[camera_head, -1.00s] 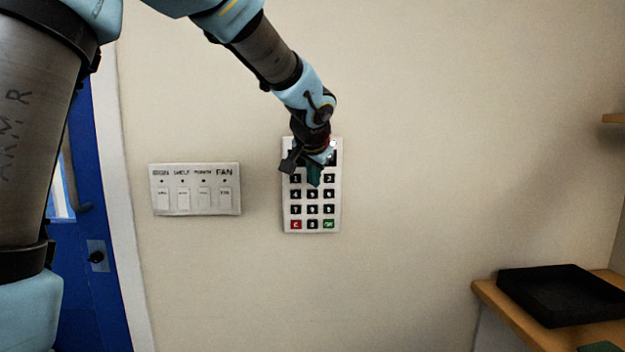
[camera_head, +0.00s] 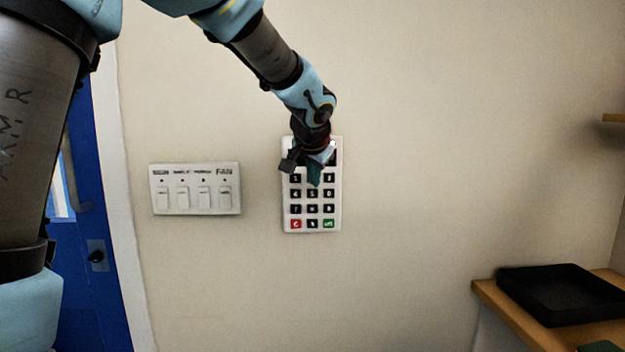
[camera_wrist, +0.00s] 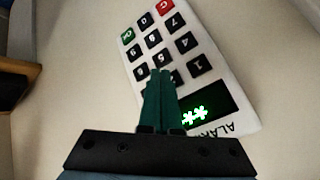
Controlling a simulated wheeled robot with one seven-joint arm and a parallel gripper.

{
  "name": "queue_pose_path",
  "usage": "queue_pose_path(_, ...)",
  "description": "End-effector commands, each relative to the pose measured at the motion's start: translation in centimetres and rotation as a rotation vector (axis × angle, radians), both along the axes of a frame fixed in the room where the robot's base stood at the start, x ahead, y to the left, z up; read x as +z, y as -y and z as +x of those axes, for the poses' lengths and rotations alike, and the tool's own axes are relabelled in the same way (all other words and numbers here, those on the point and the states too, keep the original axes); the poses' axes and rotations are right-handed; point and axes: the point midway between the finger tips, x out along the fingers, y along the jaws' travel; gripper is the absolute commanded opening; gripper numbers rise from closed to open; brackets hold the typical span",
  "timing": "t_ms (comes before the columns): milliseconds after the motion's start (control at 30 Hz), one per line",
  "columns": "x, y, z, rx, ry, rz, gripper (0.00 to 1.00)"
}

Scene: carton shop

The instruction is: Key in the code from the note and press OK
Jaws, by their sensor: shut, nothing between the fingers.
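The white keypad (camera_head: 335,200) hangs on the wall, with dark number keys, a red C key (camera_head: 296,224) and a green OK key (camera_head: 328,224) in its bottom row. In the wrist view, its display (camera_wrist: 212,100) shows two green asterisks, with the rest of the display partly hidden by my gripper. My gripper (camera_wrist: 160,73) is shut and empty, its green fingers pointing at the keypad around the 2 key, which they partly cover. In the head view, my gripper (camera_head: 314,184) hides the top middle key. I cannot tell whether the tips touch it. No note is visible.
A white panel with several labelled switches (camera_head: 196,189) is on the wall left of the keypad. A blue door (camera_head: 90,290) stands at far left. A black tray (camera_head: 560,295) sits on a wooden shelf at lower right. The wall right of the keypad is bare.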

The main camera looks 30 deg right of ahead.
Motion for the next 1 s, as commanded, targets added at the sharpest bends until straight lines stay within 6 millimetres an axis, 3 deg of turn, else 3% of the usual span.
queue_pose_path(1000, 0.01, 0.36, 0.80, -0.001, 0.000, 0.001, 0.00)
